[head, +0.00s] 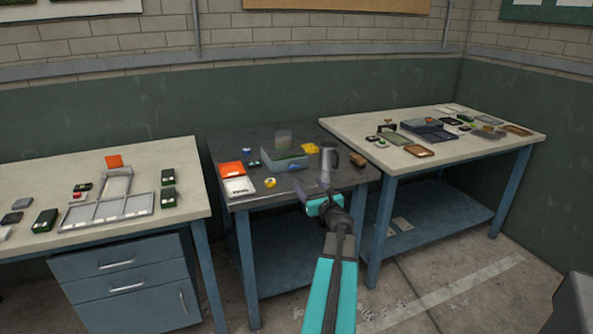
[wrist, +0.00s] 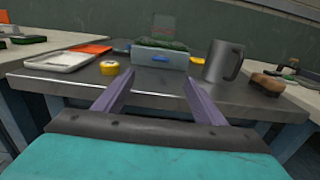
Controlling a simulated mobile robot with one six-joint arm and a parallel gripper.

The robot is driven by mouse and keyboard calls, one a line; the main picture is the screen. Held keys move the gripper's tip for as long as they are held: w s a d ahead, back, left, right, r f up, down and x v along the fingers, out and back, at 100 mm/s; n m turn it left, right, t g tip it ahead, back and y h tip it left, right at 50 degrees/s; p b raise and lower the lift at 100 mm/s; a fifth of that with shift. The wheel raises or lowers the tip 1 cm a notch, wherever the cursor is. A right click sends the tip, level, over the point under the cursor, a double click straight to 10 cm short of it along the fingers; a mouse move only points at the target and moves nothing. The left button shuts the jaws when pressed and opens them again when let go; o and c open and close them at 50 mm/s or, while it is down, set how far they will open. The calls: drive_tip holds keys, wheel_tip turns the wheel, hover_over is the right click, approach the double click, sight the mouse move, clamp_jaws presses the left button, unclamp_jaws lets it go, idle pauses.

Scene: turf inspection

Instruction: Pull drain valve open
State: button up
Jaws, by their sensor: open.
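A grey box (wrist: 150,60) with dark green stuff in it stands on the dark middle table, ahead of my gripper in the wrist view. It also shows in the head view (head: 284,163). A small blue tab (wrist: 160,58) sits on the box's front face; it may be the drain valve, but I cannot tell for sure. My gripper (wrist: 156,80) is open and empty, its two purple fingers spread apart. It is at the table's front edge, short of the box and not touching it. The gripper also shows in the head view (head: 312,190).
A grey mug (wrist: 222,62) stands right of the box, with a brown brush-like block (wrist: 267,83) beyond it. A yellow roll (wrist: 110,68), a white tray (wrist: 62,62) and an orange item (wrist: 90,48) lie to the left. The tabletop before the box is clear.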

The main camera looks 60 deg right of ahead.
drive_tip(key=shift+w+a+r, duration=0.1)
drive_tip(key=shift+w, duration=0.05)
idle(0.3)
drive_tip(key=p, duration=0.2)
approach(294, 167)
drive_tip(key=shift+x, duration=3.95)
